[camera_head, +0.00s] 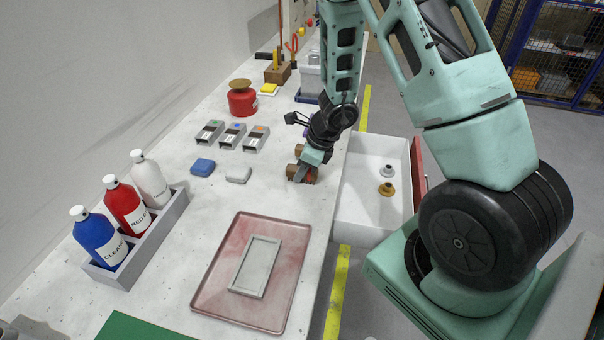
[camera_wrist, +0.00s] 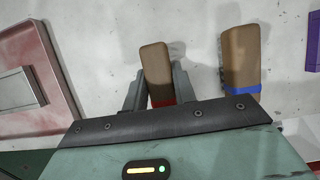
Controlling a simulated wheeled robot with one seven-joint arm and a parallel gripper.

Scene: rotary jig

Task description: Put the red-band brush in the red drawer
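The red-band brush (camera_head: 300,175) has a brown handle and is on the white bench near its right edge. The wrist view shows its handle (camera_wrist: 155,65) between the two fingers of my gripper (camera_wrist: 158,92), with the red band close to the palm. My gripper (camera_head: 306,171) is low over the bench in the head view. The fingers flank the brush closely, but whether they press on it I cannot tell. The red drawer (camera_head: 419,168) stands open right of the bench, with a red front and white inside. It holds a grey piece (camera_head: 387,169) and a brown piece (camera_head: 387,189).
A blue-band brush (camera_wrist: 241,55) lies just right of the red-band one in the wrist view. A pink tray (camera_head: 213,290) with a grey frame lies nearer. Bottles in a rack (camera_head: 110,278), small grey boxes and a red can (camera_head: 242,103) stand on the bench.

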